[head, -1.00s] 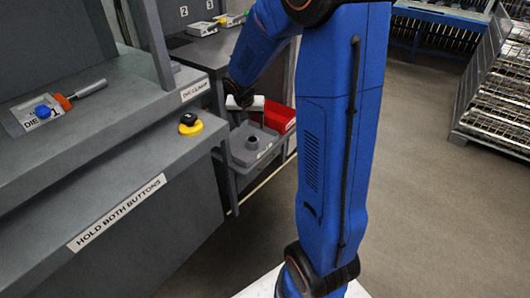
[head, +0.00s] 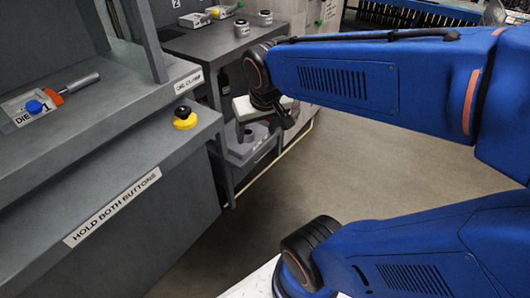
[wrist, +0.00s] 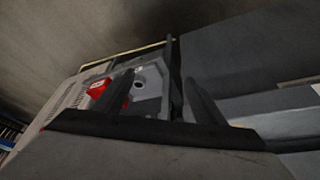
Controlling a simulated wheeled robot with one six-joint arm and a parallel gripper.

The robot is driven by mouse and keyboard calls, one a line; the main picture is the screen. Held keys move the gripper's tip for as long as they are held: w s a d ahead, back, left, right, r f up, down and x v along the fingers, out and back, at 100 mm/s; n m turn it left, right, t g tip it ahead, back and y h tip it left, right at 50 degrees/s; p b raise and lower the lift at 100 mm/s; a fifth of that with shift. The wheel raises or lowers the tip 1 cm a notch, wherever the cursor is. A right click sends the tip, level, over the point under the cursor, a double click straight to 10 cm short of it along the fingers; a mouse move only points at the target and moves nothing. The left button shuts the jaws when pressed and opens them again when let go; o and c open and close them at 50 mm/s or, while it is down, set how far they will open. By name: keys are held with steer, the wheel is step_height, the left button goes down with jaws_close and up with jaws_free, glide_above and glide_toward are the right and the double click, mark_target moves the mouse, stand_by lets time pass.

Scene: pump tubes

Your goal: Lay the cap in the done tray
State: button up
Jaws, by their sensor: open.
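A small grey tray (head: 238,153) with a white label sits low beside the press; the label is too small to read. A round dark piece with a hollow middle, which looks like the cap (head: 248,136), stands in it. The wrist view shows the tray (wrist: 152,106) and the round piece (wrist: 139,84) beyond and between my fingers. My gripper (wrist: 158,82) is open with nothing between its fingers, apart from the piece. In the head view, my gripper and wrist hang above the tray and hide part of it.
A dark worktop (head: 208,42) behind carries two small jars (head: 242,28). The floor at right is open, with metal racks at the back.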

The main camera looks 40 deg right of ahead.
steer(key=s+a+n+y, duration=0.1)
steer(key=s+a+n, duration=0.1)
steer(key=s, duration=0.6)
steer(key=shift+s+a, duration=0.2)
steer(key=shift+a, duration=0.4)
steer(key=shift+r, duration=0.1)
stand_by(0.4)
